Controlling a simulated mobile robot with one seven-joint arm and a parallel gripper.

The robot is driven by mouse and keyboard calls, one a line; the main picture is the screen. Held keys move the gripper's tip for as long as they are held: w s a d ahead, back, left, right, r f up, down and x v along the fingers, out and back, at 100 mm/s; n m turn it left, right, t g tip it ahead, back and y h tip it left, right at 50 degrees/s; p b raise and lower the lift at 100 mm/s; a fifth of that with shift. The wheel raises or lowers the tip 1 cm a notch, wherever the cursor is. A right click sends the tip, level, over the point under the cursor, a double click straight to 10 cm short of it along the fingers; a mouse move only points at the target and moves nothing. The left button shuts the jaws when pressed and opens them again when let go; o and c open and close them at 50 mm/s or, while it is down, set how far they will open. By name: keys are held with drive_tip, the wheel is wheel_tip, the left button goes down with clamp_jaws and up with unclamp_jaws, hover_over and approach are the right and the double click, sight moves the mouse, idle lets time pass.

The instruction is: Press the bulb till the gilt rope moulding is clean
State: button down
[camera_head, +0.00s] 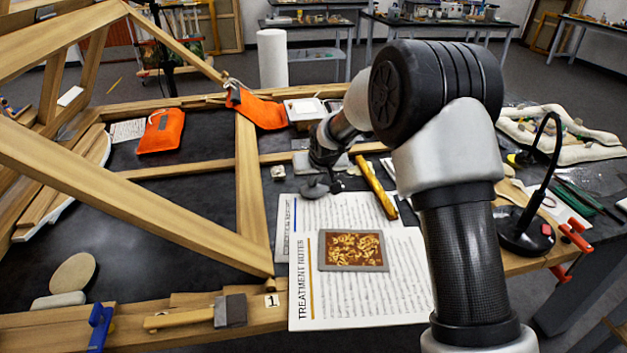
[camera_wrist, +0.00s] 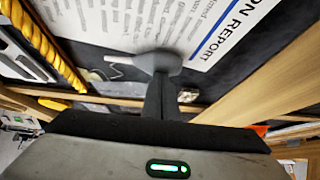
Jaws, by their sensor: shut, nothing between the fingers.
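The gilt rope moulding (camera_head: 376,187) is a yellow, twisted strip lying slantwise beside the printed sheets. It crosses the upper left of the wrist view (camera_wrist: 46,48); I cannot tell how much dust is on it. The dark grey bulb (camera_head: 314,189) rests by the top of the sheets. In the wrist view the bulb (camera_wrist: 157,61) has a pale nozzle pointing left, toward the moulding. My gripper (camera_wrist: 161,84) is shut, with nothing between its fingers. Its fingertips are right over or against the bulb and hide part of it; I cannot tell if they press it.
A treatment notes sheet (camera_head: 360,300) carries a framed gilt ornament panel (camera_head: 352,251). Wooden frame bars (camera_head: 247,190) stand left of the sheets. A black lamp (camera_head: 527,228) stands at the right. A hammer (camera_head: 200,315) lies at the front.

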sight(313, 188)
drive_tip(key=shift+s+f, duration=0.15)
drive_tip(key=shift+f, duration=0.05)
drive_tip(key=r+p, duration=0.1)
drive_tip(key=r, duration=0.2)
drive_tip(key=w+r+p, duration=0.1)
drive_tip(key=r, duration=0.1)
drive_tip(key=shift+r+p, duration=0.15)
drive_tip(key=shift+p, duration=0.2)
drive_tip(key=v, duration=0.9)
drive_tip(key=shift+s, duration=0.25)
drive_tip(key=shift+a+b, duration=0.1)
drive_tip(key=shift+b, duration=0.35)
drive_tip(key=shift+s+a+r+h+b, duration=0.1)
drive_tip(key=shift+a+r+h+b, duration=0.2)
drive_tip(key=shift+r+b, duration=0.5)
drive_tip(key=shift+f, duration=0.1)
